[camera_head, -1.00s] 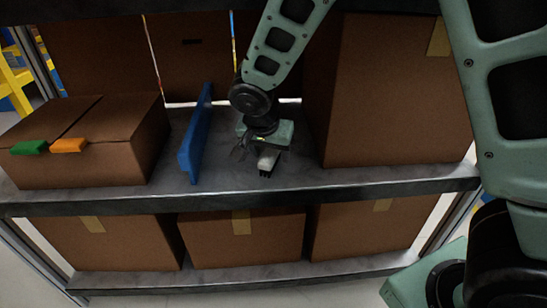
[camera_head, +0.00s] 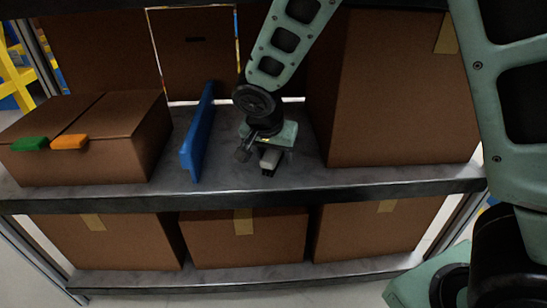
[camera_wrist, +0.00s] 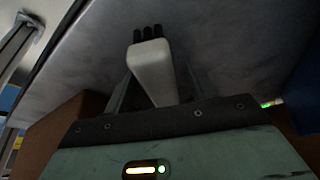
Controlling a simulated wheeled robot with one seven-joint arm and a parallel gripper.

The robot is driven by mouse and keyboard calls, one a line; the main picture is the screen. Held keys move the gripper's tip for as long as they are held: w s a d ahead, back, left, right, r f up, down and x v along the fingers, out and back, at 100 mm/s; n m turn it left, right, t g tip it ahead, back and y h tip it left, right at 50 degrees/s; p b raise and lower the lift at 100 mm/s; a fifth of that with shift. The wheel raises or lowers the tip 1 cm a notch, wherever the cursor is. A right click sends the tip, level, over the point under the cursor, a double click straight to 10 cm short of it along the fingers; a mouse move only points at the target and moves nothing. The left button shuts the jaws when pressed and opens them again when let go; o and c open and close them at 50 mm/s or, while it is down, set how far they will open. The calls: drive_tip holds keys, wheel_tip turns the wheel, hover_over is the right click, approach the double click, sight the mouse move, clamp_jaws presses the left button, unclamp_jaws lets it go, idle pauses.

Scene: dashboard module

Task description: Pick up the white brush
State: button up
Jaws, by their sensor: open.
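The white brush (camera_head: 270,158) is on the grey upper shelf, partly hidden under my gripper in the head view. In the wrist view the brush (camera_wrist: 152,70) shows its pale tapered handle and several black bristle tufts at its far end. My gripper (camera_head: 264,153) is open above the brush, pointing down at the shelf. In the wrist view its thin dark fingers (camera_wrist: 156,86) stand on either side of the handle. I cannot tell whether they touch it.
A blue upright panel (camera_head: 197,138) stands on the shelf just left of my gripper. A large cardboard box (camera_head: 390,95) stands close on the right. A lower box (camera_head: 95,140) with green and orange pieces on it is farther left. Bare shelf (camera_head: 310,180) lies in front.

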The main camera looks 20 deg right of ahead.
sight(272, 151)
idle(0.3)
drive_tip(key=c, duration=1.2)
drive_tip(key=shift+r, duration=0.1)
drive_tip(key=shift+r+p, duration=0.5)
drive_tip(key=shift+p, duration=0.2)
drive_tip(key=p+v, duration=0.1)
drive_tip(key=v, duration=0.2)
drive_tip(key=shift+w+d+r, duration=0.1)
drive_tip(key=shift+w, duration=0.1)
drive_tip(key=s+a, duration=0.3)
drive_tip(key=s, duration=0.1)
drive_tip(key=s+a+p, duration=0.1)
drive_tip(key=s+a, duration=0.7)
drive_tip(key=s, duration=0.1)
drive_tip(key=shift+s, duration=0.1)
drive_tip(key=shift+o, duration=1.1)
